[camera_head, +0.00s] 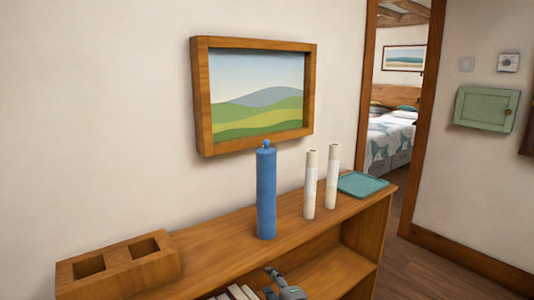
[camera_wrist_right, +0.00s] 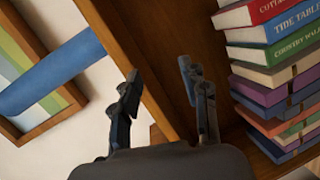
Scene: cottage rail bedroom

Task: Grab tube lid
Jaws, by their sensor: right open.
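A tall blue tube (camera_head: 266,195) stands upright on the wooden shelf top, with a small blue knobbed lid (camera_head: 266,147) at its upper end. My right gripper (camera_head: 272,282) is low at the front of the shelf, below and in front of the tube, apart from it. In the right wrist view the right gripper (camera_wrist_right: 158,78) is open with nothing between its fingers. The blue tube (camera_wrist_right: 52,71) crosses that view's left side; its lid cannot be made out there. My left gripper is not in view.
Two cream cylinders (camera_head: 310,186) (camera_head: 332,178) and a teal tray (camera_head: 362,184) stand right of the tube. A wooden block with two square holes (camera_head: 119,266) is at the left end. Stacked books (camera_wrist_right: 275,77) fill part of the shelf (camera_head: 215,248) below. A framed picture (camera_head: 198,97) hangs behind.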

